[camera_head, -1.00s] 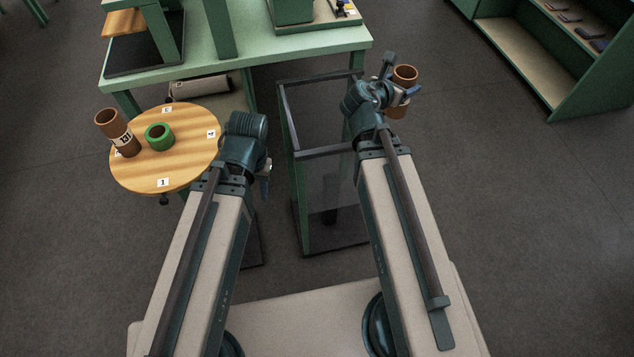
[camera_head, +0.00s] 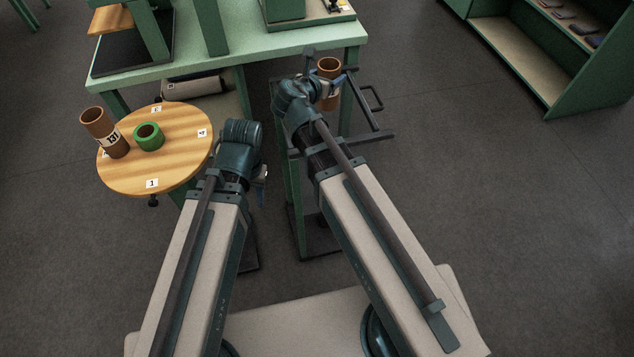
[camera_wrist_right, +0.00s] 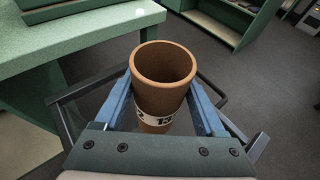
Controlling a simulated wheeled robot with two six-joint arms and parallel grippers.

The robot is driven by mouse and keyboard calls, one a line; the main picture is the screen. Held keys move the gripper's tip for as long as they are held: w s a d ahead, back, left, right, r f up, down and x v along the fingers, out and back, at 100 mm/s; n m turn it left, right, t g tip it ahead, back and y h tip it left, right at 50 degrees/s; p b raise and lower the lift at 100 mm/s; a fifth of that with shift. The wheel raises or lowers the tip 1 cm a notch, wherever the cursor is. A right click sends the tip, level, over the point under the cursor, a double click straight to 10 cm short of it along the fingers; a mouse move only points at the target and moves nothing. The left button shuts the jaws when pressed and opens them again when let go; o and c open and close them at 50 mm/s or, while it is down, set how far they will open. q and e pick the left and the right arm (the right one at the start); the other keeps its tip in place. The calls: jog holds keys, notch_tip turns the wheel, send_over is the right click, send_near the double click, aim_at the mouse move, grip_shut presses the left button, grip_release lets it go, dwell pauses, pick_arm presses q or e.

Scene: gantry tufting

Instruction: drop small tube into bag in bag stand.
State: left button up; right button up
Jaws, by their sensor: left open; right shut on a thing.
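My right gripper (camera_head: 326,88) is shut on a brown, open-topped tube (camera_head: 329,70) with a white label. The right wrist view shows the tube (camera_wrist_right: 163,80) upright between the two blue fingers. The tube is above the bag stand (camera_head: 375,137), a dark frame with a side handle. The stand's rails also show on both sides of the tube in the right wrist view (camera_wrist_right: 233,122). My right arm covers most of the stand, and I cannot make out the bag. My left gripper (camera_head: 262,180) is open and empty, right of the round table.
The round wooden table (camera_head: 175,178) holds another brown tube (camera_head: 104,132) labelled 131 and a short green ring (camera_head: 149,137). A green workbench (camera_head: 245,62) stands behind the stand. Green shelving (camera_head: 540,70) is at the far right. The floor on the right is clear.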

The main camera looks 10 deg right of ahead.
notch_tip(320, 180, down, 5)
jog(key=b, duration=0.4)
jog(key=shift+f+b, duration=0.1)
jog(key=shift+b, duration=0.25)
pick_arm(q)
notch_tip(320, 180, down, 5)
jog(key=shift+f, duration=0.1)
pick_arm(e)
jog(key=o, duration=1.3)
jog(key=shift+o, duration=0.2)
